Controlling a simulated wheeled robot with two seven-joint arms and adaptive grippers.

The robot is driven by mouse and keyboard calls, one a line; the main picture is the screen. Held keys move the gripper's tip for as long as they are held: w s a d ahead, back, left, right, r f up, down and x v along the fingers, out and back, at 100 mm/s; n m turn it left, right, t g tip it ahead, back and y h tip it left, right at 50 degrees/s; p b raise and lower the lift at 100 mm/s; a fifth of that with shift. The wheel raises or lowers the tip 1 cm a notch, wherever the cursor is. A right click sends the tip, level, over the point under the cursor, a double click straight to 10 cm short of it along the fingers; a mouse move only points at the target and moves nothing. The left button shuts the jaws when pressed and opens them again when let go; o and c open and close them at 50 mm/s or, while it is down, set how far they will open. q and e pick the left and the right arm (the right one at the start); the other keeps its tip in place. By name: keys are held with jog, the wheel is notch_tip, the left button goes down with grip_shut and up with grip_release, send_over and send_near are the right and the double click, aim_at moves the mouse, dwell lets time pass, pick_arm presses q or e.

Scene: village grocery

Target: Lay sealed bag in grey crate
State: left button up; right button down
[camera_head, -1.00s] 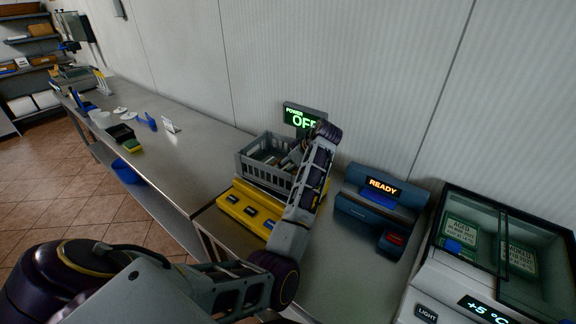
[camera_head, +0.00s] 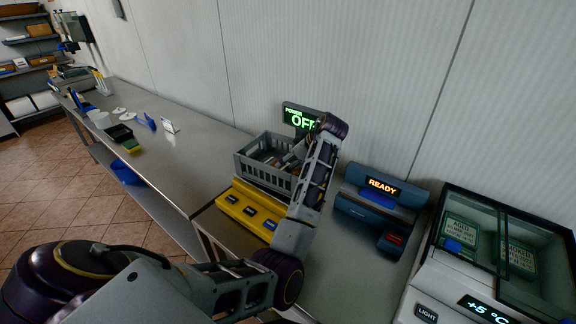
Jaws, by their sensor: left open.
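The grey crate (camera_head: 264,174) is an open slatted box standing on the yellow scale in the middle of the counter. My left arm comes in from the lower left and rises in front of the crate's right side. My left gripper (camera_head: 284,161) reaches down over the crate's right part; it is open, mostly hidden behind my own arm and the crate wall. Something pale and dark lies low inside the crate, too small and shaded to tell whether it is the sealed bag. No sealed bag can be made out elsewhere. My right gripper is not in view.
The yellow scale (camera_head: 247,208) has a display reading OFF (camera_head: 302,119) behind it. To the right stand a blue machine reading READY (camera_head: 377,207) and a glass-topped chilled case (camera_head: 505,245). The steel counter (camera_head: 195,165) left of the crate is mostly clear.

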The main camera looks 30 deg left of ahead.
pick_arm(q)
jog(key=v, duration=0.9)
jog(key=shift+r+b, duration=0.15)
jog(key=shift+b, duration=0.2)
